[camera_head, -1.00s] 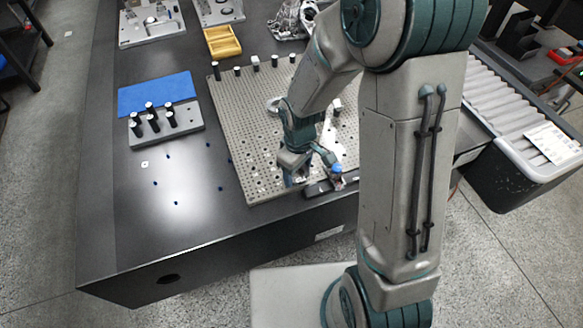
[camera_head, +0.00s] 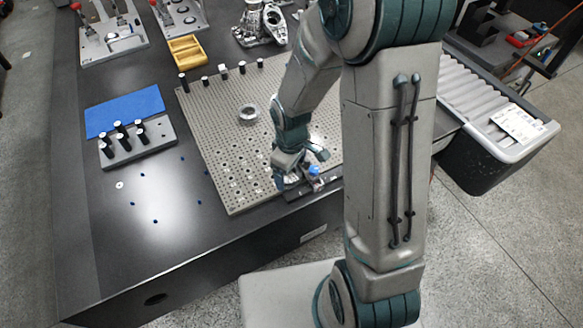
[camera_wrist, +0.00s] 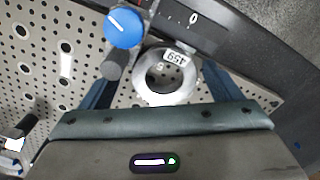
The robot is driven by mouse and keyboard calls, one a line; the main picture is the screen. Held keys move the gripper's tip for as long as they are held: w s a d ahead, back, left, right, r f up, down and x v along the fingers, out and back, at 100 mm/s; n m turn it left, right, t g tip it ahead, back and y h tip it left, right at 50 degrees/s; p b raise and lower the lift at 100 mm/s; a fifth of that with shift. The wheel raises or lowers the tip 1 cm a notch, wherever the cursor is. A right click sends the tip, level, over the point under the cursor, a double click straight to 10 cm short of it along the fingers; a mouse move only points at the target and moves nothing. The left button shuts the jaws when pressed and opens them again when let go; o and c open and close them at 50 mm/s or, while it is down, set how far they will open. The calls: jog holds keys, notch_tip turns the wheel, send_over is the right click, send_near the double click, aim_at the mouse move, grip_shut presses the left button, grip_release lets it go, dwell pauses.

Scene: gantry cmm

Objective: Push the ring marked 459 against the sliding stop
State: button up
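The ring marked 459 (camera_wrist: 150,88) is a silver ring with a white label, lying flat on the perforated plate in the wrist view. It sits between the two fingers of my gripper (camera_wrist: 158,90), which are spread open with a gap visible on the ring's left side; contact on the right side is unclear. The dark rail of the sliding stop (camera_wrist: 180,20), with a "0" mark, runs just beyond the ring. Its blue knob (camera_wrist: 122,28) and a grey post (camera_wrist: 115,64) are up and left of the ring. In the head view my gripper (camera_head: 284,178) hides the ring, left of the blue knob (camera_head: 314,170).
The perforated plate (camera_head: 215,150) holds another silver ring (camera_head: 249,115) and a row of black posts at its far edge. A block with black pegs (camera_head: 150,146), a blue mat (camera_head: 125,108) and a yellow tray (camera_head: 187,49) stand around it.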

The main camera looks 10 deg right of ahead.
jog(key=shift+s+a, duration=0.1)
jog(key=shift+s, duration=0.05)
notch_tip(320, 180, up, 14)
jog(key=p, duration=0.1)
jog(key=shift+p, duration=0.4)
dwell(0.6)
jog(key=s+d+r+m+t+p, duration=0.2)
jog(key=s+d+r+m+p, duration=0.2)
jog(key=s+r+m, duration=0.5)
jog(key=shift+s+d+r+m+t, duration=0.4)
jog(key=shift+s+d+r, duration=0.7)
jog(key=shift+s+r, duration=0.35)
